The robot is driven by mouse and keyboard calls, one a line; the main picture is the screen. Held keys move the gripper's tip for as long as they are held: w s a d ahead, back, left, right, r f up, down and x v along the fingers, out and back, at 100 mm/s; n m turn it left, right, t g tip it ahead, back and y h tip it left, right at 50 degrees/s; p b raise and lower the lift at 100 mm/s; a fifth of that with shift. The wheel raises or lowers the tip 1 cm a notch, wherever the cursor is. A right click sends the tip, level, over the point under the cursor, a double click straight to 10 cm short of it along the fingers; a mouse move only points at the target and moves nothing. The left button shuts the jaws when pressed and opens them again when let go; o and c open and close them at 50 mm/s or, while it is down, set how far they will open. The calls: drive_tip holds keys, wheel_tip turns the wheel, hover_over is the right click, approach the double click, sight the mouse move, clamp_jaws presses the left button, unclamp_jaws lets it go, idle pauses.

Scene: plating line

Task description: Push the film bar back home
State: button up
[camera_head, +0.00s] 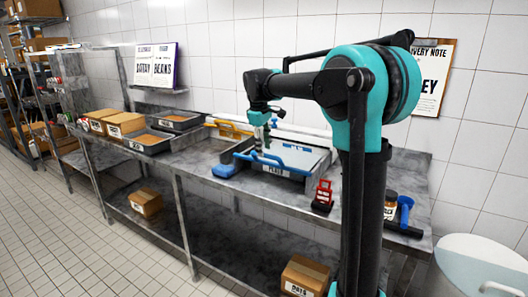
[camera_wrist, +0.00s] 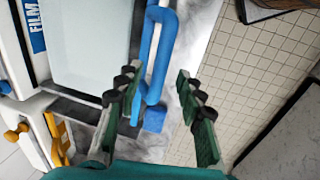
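My gripper (camera_wrist: 157,80) is open, with one green-and-black finger on each side of a blue bar (camera_wrist: 160,45) in the wrist view. I cannot tell whether either finger touches the bar. The bar looks like a long rounded loop along the edge of a pale, blue-edged station with a blue FILM label (camera_wrist: 36,28). In the head view the station (camera_head: 305,157) sits on the steel counter, with blue along its front and a PLATE label. My gripper (camera_head: 262,146) is over its left end there. Its fingertips are too small to read in that view.
A blue block (camera_wrist: 154,118) lies near the bar's end; a blue piece (camera_head: 225,170) shows at the counter's front edge. A yellow-handled unit (camera_head: 233,130) stands behind left. A red stand (camera_head: 323,196) is at right. Trays and cardboard boxes (camera_head: 125,124) stand farther left.

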drive_tip(key=shift+w+d+f, duration=0.1)
drive_tip(key=shift+w+f, duration=0.1)
drive_tip(key=shift+f, duration=0.85)
clamp_jaws()
